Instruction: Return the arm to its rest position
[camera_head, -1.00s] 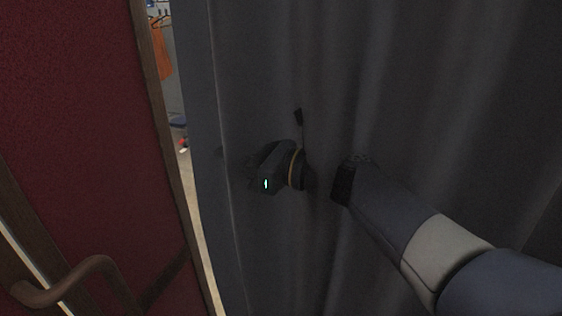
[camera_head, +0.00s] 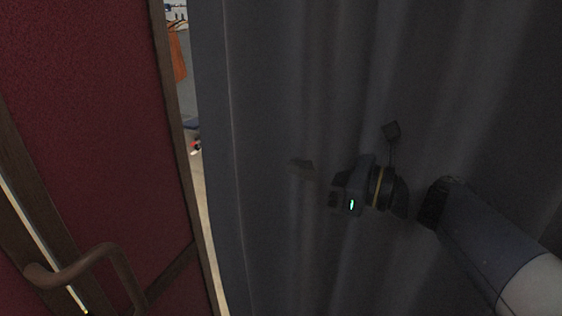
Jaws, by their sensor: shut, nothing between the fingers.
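My arm reaches in from the lower right in front of a dark grey curtain (camera_head: 270,90). My gripper (camera_head: 338,192), dark with a small green light and a yellow ring behind it, is at the middle right of the view. It points left and is shut and empty. The curtain's folds are close around the gripper and part of my arm between wrist and forearm is hard to see. I cannot tell whether the gripper touches the cloth.
A dark red panel (camera_head: 85,120) with a brown curved handle (camera_head: 85,262) stands at the left. A narrow gap between panel and curtain shows an orange garment (camera_head: 177,55) and a pale floor beyond. The curtain fills the right side.

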